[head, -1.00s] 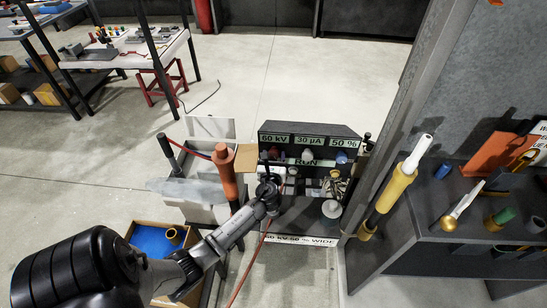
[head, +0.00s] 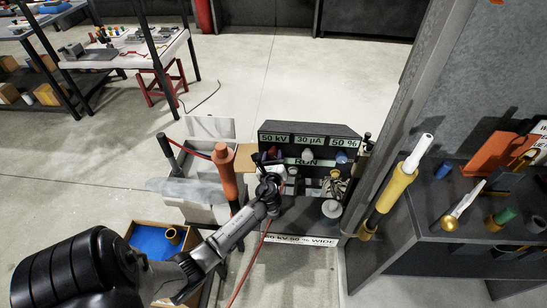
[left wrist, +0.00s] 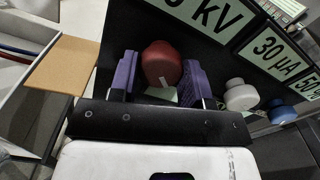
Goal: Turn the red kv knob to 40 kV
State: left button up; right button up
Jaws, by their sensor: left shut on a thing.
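The control panel (head: 310,142) shows displays reading 50 kV (head: 274,139), 30 µA and 50 %. The red kV knob (left wrist: 162,62) sits below the kV display and has a pale mark at its lower edge. My left gripper (left wrist: 160,78) has its two purple fingers on either side of the red knob and is shut on it. In the head view my left gripper (head: 268,163) is at the panel's left side and mostly covers the knob. My right gripper is not in view.
A white knob (left wrist: 241,95) and a blue knob (left wrist: 282,111) sit to the right of the red one. An orange-handled tool (head: 225,165) stands close left of my gripper. A grey post (head: 400,120) and a yellow tool (head: 392,195) are at the right.

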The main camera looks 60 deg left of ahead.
pick_arm(q)
jog(key=n, duration=0.3)
jog(key=shift+b, duration=0.4)
jog(key=shift+n, duration=0.8)
jog(key=o, duration=0.9)
jog(key=shift+d, duration=0.15)
jog(key=shift+s+d, duration=0.2)
jog(key=shift+d, duration=0.05)
jog(key=v, duration=1.3)
jog(key=shift+p, duration=0.4)
